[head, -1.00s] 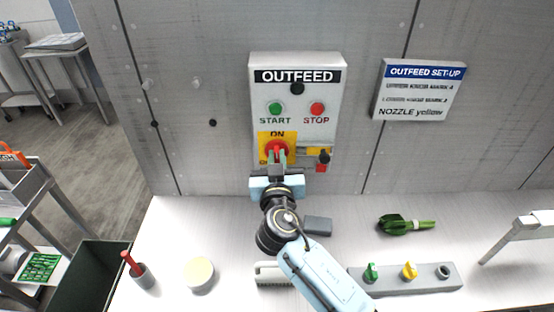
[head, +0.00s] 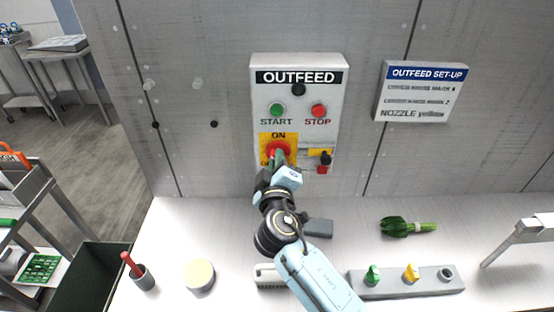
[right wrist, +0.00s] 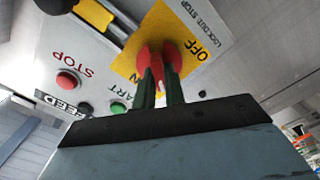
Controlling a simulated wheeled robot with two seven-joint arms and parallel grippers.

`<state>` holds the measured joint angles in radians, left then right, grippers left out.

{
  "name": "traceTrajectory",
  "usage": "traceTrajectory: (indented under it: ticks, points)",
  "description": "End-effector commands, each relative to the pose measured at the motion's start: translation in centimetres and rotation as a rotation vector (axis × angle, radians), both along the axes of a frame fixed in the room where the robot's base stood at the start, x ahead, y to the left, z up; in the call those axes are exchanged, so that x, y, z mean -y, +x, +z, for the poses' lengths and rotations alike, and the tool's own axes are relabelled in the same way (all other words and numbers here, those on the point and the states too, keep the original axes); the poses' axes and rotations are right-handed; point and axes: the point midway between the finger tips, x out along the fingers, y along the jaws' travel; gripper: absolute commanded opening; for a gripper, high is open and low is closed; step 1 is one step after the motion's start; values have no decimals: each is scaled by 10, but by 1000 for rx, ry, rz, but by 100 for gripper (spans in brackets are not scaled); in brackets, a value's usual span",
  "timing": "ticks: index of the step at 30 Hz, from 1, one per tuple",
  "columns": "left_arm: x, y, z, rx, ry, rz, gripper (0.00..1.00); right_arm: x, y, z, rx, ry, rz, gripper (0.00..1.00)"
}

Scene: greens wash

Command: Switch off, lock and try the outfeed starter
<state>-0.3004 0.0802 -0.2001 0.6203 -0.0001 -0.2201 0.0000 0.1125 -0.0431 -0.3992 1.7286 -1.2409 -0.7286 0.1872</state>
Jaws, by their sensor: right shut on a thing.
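The grey OUTFEED starter box (head: 298,90) is on the wall, with a green START button (head: 277,110) and a red STOP button (head: 318,111). Its red rotary switch handle (head: 277,148) sits on a yellow plate marked ON at the top; in the right wrist view the red handle (right wrist: 158,60) shows beside the word OFF. My right gripper (head: 279,162) is shut on this handle, its two green-tipped fingers around it. A red padlock (head: 322,170) with a black part above it hangs at the box's lower right. My left gripper is not in view.
The white bench below carries a red-handled tool in a grey cup (head: 139,275), a round pale pot (head: 200,276), a grey block (head: 318,228), a green leafy bunch (head: 407,227) and a nozzle rack (head: 408,280). An OUTFEED SET-UP sign (head: 421,91) is at right.

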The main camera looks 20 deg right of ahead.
Motion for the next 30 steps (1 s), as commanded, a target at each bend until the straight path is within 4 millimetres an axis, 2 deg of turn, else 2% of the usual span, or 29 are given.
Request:
traceTrajectory:
  ticks: [15, 30]
  points:
    - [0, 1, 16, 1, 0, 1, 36, -1, 0, -1, -124, -427, 1, 0]
    - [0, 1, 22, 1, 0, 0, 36, -1, 0, -3, -172, -597, 1, 0]
